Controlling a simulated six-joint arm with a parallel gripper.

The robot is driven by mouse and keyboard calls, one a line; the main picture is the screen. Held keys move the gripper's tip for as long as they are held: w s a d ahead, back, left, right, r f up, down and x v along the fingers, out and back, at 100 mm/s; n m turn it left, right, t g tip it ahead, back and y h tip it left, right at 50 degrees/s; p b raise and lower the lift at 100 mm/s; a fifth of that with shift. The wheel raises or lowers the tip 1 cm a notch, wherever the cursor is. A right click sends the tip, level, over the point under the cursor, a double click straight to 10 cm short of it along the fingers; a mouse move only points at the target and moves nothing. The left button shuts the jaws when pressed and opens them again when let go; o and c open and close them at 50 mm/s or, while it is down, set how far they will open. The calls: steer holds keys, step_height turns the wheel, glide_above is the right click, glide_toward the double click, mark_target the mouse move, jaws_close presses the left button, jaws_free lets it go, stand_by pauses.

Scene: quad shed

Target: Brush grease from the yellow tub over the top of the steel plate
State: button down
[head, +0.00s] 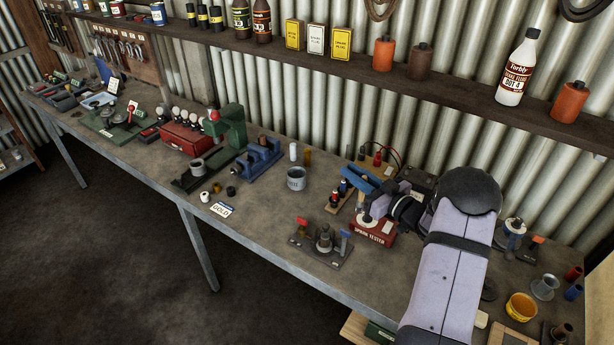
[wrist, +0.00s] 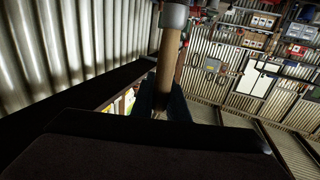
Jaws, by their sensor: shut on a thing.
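My gripper (head: 357,180) is above the bench, over the red spark tester, its blue fingers pointing left. In the wrist view my gripper (wrist: 163,100) is shut on a wooden handle (wrist: 169,60) with a metal collar (wrist: 174,15), seemingly the brush. The yellow tub (head: 521,306) stands at the bench's right end, right of my arm and well apart from the gripper. A dark flat plate (head: 337,257) with posts and small flags lies front centre; I cannot tell if it is the steel plate.
The red spark tester (head: 374,233) and a battery with leads (head: 418,180) are close to the gripper. A grey tin (head: 297,178) and a blue vice (head: 258,160) stand to the left. A metal funnel-like cup (head: 545,287) is beside the tub. A shelf (head: 460,85) runs above.

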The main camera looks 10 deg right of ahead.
steer(key=s+d+f+m+t+h+b, duration=0.15)
steer(key=s+d, duration=0.25)
steer(key=d, duration=0.4)
steer(key=s+d+m+h+p, duration=0.15)
steer(key=s+d, duration=0.25)
steer(key=d, duration=0.4)
steer(key=s+d+f+m+t+h+b, duration=0.1)
steer(key=s+d+h+b, duration=0.2)
steer(key=d, duration=0.5)
steer(key=s+d+f+m+h, duration=0.1)
steer(key=s+d+m+h, duration=0.1)
steer(key=s+d, duration=0.6)
steer(key=s+d+f+m+h, duration=0.1)
steer(key=s+d+m+h, duration=0.1)
steer(key=s+d+h, duration=0.3)
steer(key=s+d+g, duration=0.1)
steer(key=s+d, duration=0.3)
steer(key=s, duration=0.5)
steer(key=shift+s+f+m, duration=0.2)
steer(key=shift+s+m, duration=0.15)
steer(key=shift+m, duration=0.05)
steer(key=shift+f, duration=0.1)
steer(key=shift+f+b, duration=1.85)
steer(key=shift+f, duration=1.05)
steer(key=shift+f+b, duration=0.45)
steer(key=shift+f, duration=0.05)
steer(key=shift+a+f, duration=0.15)
steer(key=shift+f, duration=0.1)
